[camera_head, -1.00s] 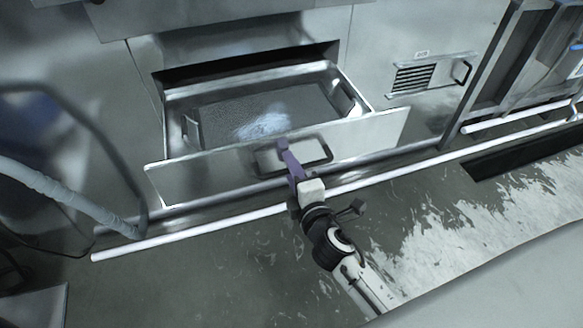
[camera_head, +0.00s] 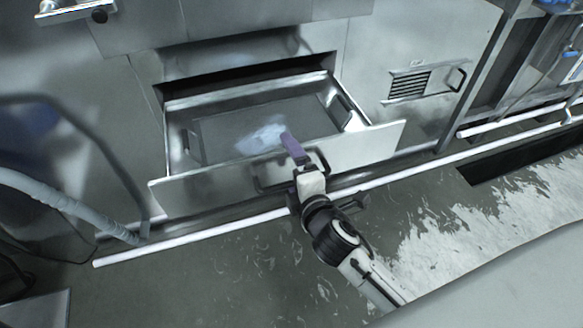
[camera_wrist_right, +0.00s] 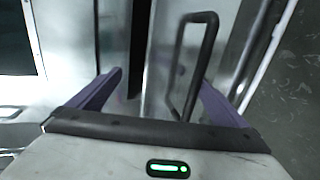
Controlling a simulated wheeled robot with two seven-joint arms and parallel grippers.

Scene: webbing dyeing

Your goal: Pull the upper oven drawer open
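The oven drawer (camera_head: 225,180) stands pulled out from the metal oven front, its inside visible from above. Its dark loop handle (camera_head: 258,178) is on the front panel, partly covered by my right gripper. My right gripper (camera_head: 290,146) is at the drawer front, its purple fingers reaching over the panel's top edge. In the right wrist view the fingers (camera_wrist_right: 160,92) are spread wide apart. The handle (camera_wrist_right: 208,50) shows between them, nearer the right finger, with no visible grip on it. My left gripper is not in view.
A white rail (camera_head: 200,236) runs low along the oven front. A grey hose (camera_head: 65,203) hangs at left. A vented panel with a handle (camera_head: 410,85) is right of the drawer. Wet floor (camera_head: 440,225) lies open in front.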

